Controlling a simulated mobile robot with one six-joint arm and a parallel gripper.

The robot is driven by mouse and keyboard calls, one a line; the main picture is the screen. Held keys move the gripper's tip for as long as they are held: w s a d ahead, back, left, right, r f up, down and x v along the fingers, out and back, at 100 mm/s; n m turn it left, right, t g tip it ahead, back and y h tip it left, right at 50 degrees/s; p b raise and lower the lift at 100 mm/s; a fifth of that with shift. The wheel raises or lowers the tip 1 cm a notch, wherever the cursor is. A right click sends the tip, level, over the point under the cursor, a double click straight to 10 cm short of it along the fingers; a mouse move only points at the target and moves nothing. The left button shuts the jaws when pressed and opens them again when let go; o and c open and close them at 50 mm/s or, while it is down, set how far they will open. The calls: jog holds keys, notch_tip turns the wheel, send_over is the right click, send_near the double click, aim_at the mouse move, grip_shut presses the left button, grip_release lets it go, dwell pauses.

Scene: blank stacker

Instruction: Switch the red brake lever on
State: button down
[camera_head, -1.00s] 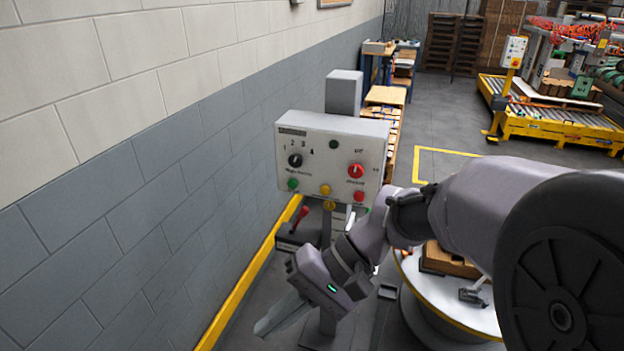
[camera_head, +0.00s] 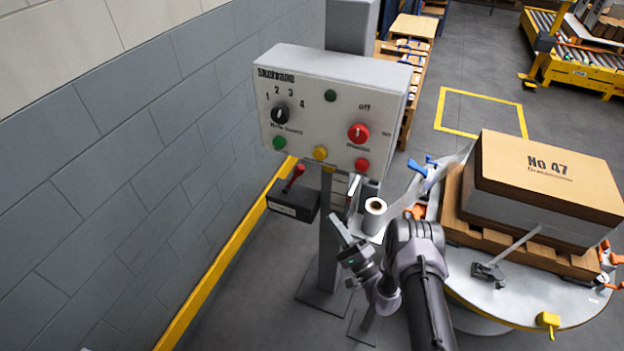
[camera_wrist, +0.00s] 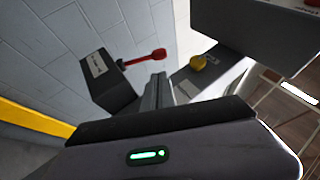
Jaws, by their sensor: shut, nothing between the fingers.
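The red brake lever (camera_head: 295,176) stands up, tilted to the right, from a dark box (camera_head: 292,202) beside the post under the control panel. In the wrist view the red lever (camera_wrist: 143,58) sticks out sideways from the dark box (camera_wrist: 106,85), its knob at the right end. My gripper (camera_head: 339,226) is shut and empty, in front of the post and to the lower right of the lever in the head view. In the wrist view my gripper's fingers (camera_wrist: 158,90) point toward the area just below the lever knob. I see no clear contact with the lever.
The control panel (camera_head: 330,95) with knobs and buttons hangs above the lever. Its post (camera_head: 329,240) stands beside my gripper. A white film roll (camera_head: 374,215) is close on the right. A turntable (camera_head: 500,301) with a boxed pallet stands further right. The wall is at left.

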jog(key=shift+a, duration=0.1)
jog(key=b, duration=0.6)
send_near(294, 179)
jog(key=w+r, duration=0.1)
jog(key=r, duration=0.1)
jog(key=w+a+r, duration=0.1)
jog(key=w+r, duration=0.2)
jog(key=shift+a+r, duration=0.15)
jog(key=shift+r, duration=0.2)
